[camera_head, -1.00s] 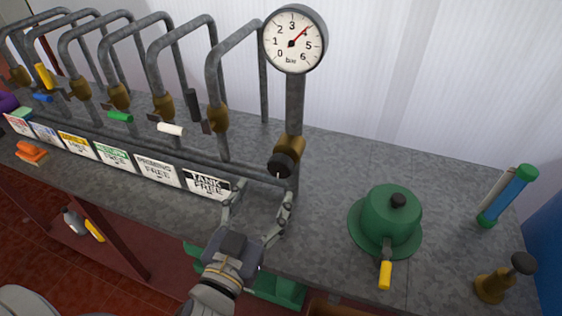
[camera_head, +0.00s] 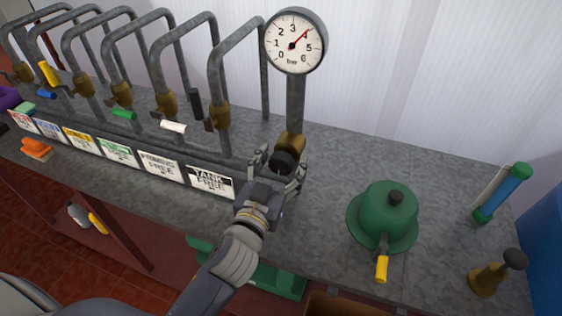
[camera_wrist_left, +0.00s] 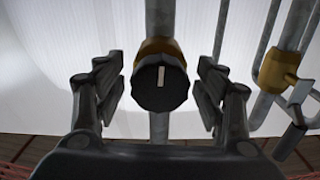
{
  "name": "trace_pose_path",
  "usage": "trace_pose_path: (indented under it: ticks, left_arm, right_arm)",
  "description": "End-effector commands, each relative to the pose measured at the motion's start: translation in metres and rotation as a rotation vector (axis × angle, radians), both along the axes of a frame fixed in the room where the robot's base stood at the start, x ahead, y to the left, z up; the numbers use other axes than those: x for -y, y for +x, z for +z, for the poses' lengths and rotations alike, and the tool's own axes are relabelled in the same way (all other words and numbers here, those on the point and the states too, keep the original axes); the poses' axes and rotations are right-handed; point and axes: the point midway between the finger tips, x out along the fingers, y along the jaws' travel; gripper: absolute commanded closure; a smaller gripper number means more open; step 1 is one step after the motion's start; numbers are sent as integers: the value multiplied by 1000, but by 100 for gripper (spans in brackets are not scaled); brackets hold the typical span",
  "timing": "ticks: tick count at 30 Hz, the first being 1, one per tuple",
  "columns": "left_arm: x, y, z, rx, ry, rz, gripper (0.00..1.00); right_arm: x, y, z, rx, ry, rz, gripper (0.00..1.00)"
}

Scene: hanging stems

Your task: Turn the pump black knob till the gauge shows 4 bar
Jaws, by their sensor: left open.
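The black knob (camera_head: 282,160) sits on a brass valve (camera_head: 290,142) at the foot of the gauge post. In the left wrist view the ribbed knob (camera_wrist_left: 160,83) faces me, its white mark close to upright. The round gauge (camera_head: 295,41) above has a red needle pointing up and right, at about the 4. My left gripper (camera_head: 280,165) is open with its fingers on either side of the knob. In the left wrist view gaps show between the knob and both fingers (camera_wrist_left: 162,88). My right gripper is not in view.
Bent grey pipes with brass valves and coloured handles (camera_head: 172,127) stand to the left, above labels (camera_head: 210,182). A green domed device (camera_head: 388,215) with a yellow handle is to the right on the grey bench (camera_head: 335,160). A brass piece (camera_head: 484,283) and blue-green cylinder (camera_head: 503,192) stand farther right.

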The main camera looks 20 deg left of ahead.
Motion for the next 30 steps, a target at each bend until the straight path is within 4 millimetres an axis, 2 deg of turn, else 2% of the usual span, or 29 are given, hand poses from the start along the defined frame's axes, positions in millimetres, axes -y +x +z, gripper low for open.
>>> trace_pose_path:
  ticks: [2,8,9,27,28,30]
  left_arm:
    - [0,0,0,0,0,0,35]
    - [0,0,0,0,0,0,78]
    - [0,0,0,0,0,0,81]
    - [0,0,0,4,89,1,81]
    - [0,0,0,4,89,1,55]
    - [0,0,0,4,89,1,39]
  right_arm:
    - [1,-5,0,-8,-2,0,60]
    - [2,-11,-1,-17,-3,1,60]
    - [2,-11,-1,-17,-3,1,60]
    - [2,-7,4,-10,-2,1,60]
    - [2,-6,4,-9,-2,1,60]
    - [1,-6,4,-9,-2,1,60]
